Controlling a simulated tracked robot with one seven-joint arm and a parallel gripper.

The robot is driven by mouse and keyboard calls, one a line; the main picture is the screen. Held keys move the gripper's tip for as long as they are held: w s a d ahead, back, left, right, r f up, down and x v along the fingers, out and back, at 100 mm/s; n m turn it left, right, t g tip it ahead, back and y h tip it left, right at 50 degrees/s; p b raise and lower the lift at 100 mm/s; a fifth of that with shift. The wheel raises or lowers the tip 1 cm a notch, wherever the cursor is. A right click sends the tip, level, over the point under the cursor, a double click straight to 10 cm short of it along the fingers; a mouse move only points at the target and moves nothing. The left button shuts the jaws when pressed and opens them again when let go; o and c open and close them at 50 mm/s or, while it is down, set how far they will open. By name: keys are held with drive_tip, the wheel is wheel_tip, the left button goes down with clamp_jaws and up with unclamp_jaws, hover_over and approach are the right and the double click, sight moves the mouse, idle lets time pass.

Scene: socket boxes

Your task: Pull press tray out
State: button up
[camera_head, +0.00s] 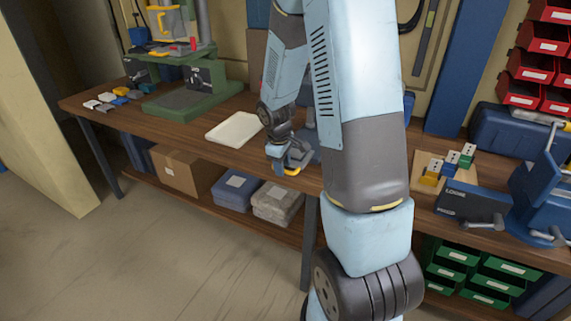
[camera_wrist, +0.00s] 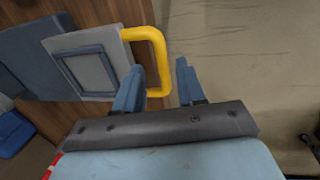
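The press tray (camera_wrist: 92,72) is a grey plate with a blue raised frame and a yellow handle (camera_wrist: 158,60) on its right side in the wrist view. It sits against a blue-grey body (camera_wrist: 35,60). In the head view the tray is mostly hidden by my arm, and a bit of the yellow handle (camera_head: 291,172) shows at the bench's front edge. My gripper (camera_wrist: 160,88) is open, one finger on the tray side of the handle bar and the other beyond it. A gap shows between the bar and the outer finger. It is low at the bench edge in the head view (camera_head: 284,156).
A white board (camera_head: 234,130) lies on the bench left of my gripper. A green press (camera_head: 190,95) stands further left. A blue vise (camera_head: 540,195) and a wooden board with coloured blocks (camera_head: 447,168) are at right. The floor before the bench is clear.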

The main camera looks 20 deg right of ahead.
wheel_tip(320, 180, up, 13)
drive_tip(key=s+a, duration=0.1)
drive_tip(key=a, duration=0.1)
drive_tip(key=shift+s+r, duration=0.2)
drive_tip(key=shift+s, duration=0.05)
idle(0.5)
drive_tip(key=s+a+r+m+t, duration=0.2)
drive_tip(key=s+r+m, duration=0.2)
drive_tip(key=s+r, duration=0.3)
drive_tip(key=s+a+r+m+t+y, duration=0.1)
drive_tip(key=s+r+m, duration=0.3)
drive_tip(key=s+r, duration=0.4)
drive_tip(key=s+a+t, duration=0.1)
drive_tip(key=s, duration=0.6)
drive_tip(key=shift+a+r+y, duration=0.25)
drive_tip(key=shift+a+y, duration=0.05)
drive_tip(key=shift+a, duration=0.05)
drive_tip(key=shift+d, duration=0.1)
idle(0.5)
